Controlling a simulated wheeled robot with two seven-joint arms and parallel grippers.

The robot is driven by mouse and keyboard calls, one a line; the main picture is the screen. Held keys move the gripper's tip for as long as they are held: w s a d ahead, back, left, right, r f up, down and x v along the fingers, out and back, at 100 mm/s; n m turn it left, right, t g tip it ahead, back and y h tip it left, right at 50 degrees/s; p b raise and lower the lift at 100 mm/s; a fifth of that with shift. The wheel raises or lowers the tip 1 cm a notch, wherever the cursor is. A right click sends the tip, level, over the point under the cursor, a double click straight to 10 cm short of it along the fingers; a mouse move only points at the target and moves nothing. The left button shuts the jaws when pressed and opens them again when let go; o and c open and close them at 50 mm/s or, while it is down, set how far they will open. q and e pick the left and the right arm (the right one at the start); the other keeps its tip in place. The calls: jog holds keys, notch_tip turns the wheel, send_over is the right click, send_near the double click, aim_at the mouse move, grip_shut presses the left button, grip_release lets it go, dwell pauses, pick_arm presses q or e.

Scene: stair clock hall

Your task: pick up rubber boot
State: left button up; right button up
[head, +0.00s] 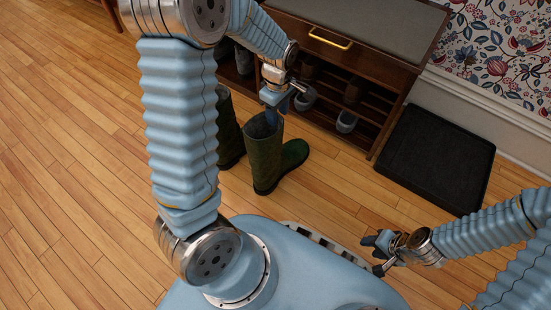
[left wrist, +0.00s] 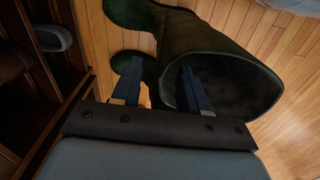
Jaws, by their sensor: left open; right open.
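A dark green rubber boot (head: 265,160) stands upright on the wooden floor in the head view, its toe to the right. A second green boot (head: 229,130) stands just left of it, partly hidden by my left arm. My left gripper (head: 277,98) is open at the top of the nearer boot's shaft. In the left wrist view, one finger lies over the boot's (left wrist: 232,35) dark opening and the other is outside the shaft, with the rim between them. I cannot tell whether they touch it. My right gripper (head: 380,255) is open and empty, low at the right.
A wooden shoe bench (head: 385,55) with a grey top stands behind the boots, with shoes on its shelves. A black tray (head: 437,158) lies on the floor to its right, by the patterned wall. The floor at the left is clear.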

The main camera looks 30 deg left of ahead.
pick_arm(q)
notch_tip(320, 180, down, 3)
jog(key=shift+f, duration=0.15)
grip_shut()
dwell(1.4)
